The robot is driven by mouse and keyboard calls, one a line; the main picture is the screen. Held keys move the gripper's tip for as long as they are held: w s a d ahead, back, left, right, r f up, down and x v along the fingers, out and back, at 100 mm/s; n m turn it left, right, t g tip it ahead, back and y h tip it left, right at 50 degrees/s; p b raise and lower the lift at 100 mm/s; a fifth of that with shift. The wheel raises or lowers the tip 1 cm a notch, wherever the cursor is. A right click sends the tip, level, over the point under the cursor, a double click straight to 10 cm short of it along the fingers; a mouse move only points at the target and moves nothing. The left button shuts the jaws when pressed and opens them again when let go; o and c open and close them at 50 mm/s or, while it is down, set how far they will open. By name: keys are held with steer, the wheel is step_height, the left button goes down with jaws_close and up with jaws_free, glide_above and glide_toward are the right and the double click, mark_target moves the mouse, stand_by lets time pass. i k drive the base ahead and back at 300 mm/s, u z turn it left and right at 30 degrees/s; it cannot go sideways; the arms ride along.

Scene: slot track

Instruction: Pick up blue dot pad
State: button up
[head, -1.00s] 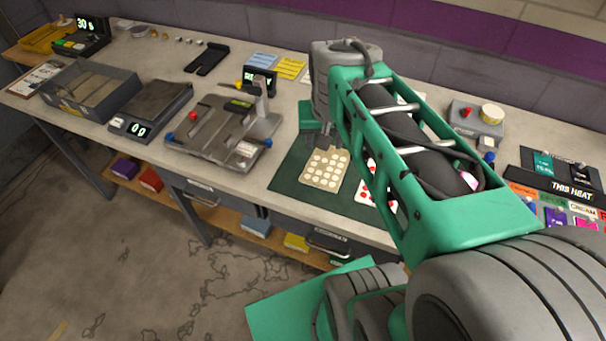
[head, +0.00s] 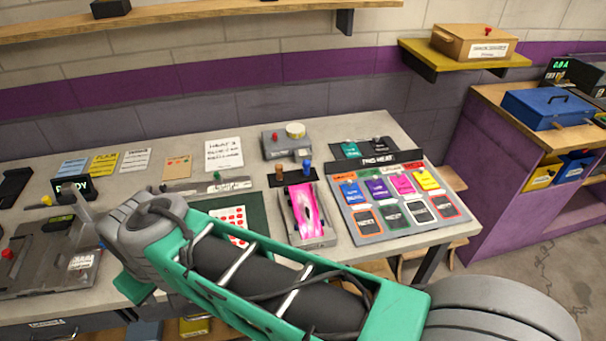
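I cannot make out a blue dot pad in the head view. A card with red dots (head: 234,221) lies on the dark green mat (head: 257,215), partly covered by my arm. My gripper (head: 82,206) is at the left, over the grey fixture on the bench. Its fingers are small and partly merge with the fixture, so I cannot tell whether they are open or shut. My arm hides part of the mat and bench.
A tray with a pink car (head: 303,210) stands right of the mat. The THIS HEAT board (head: 385,192) with coloured tags lies farther right. A grey box with a red button (head: 288,143) stands at the back. A blue case (head: 550,108) sits on the side bench.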

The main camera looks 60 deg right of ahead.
mark_target(306, 163)
steer(key=z, duration=0.9)
steer(key=i, duration=0.25)
steer(key=u, duration=1.95)
steer(key=k, duration=0.55)
steer(key=z, duration=0.45)
